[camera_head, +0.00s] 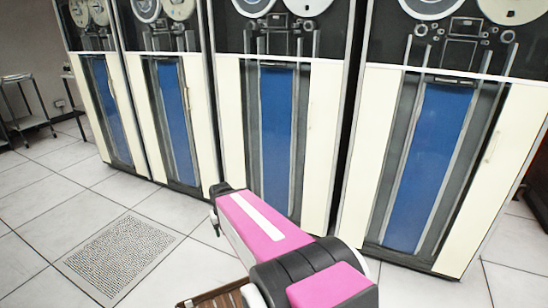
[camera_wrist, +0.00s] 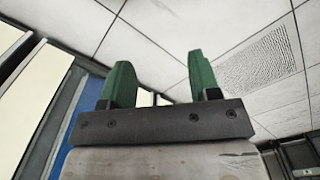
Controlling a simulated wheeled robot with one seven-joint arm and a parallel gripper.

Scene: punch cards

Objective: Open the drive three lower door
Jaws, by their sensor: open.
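Four tall tape drive cabinets stand in a row in the head view, each with a cream lower door and a blue centre strip. Counting from the left, the third lower door (camera_head: 323,135) is behind and above my pink arm and looks closed. The doors of the first (camera_head: 96,120), second (camera_head: 146,125) and fourth (camera_head: 380,120) drives look closed too. No label shows which drive is number three. My gripper (camera_wrist: 163,82) shows in the wrist view with its two green fingers apart and nothing between them. In that view, cream and blue cabinet fronts lie at the left.
The grey tiled floor (camera_head: 40,210) in front of the cabinets is mostly clear. A perforated floor tile (camera_head: 120,255) lies at the lower left and also shows in the wrist view (camera_wrist: 257,62). A dark metal stand (camera_head: 25,105) is at the far left by the wall.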

